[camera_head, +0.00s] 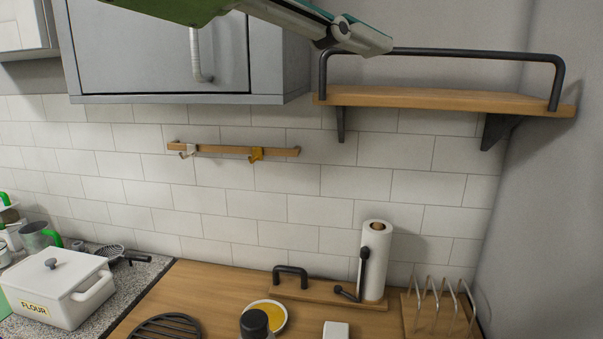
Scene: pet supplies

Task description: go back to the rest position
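A green and pale grey arm of mine crosses the top edge of the head view, in front of the wall cabinet, and slants down to the right. Its far end, which looks like my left gripper (362,38), is beside the left end of the wooden wall shelf. I see it from the side, and no gap between fingers shows, so I cannot tell whether it is open or shut. I see nothing held in it. My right gripper is not in view.
A grey wall cabinet (150,55) and a railed wooden shelf (440,98) flank the arm. A hook rail (225,150) hangs below. The counter holds a white flour container (60,290), a paper towel roll (376,260), a yellow-centred dish (279,316) and a rack (440,310).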

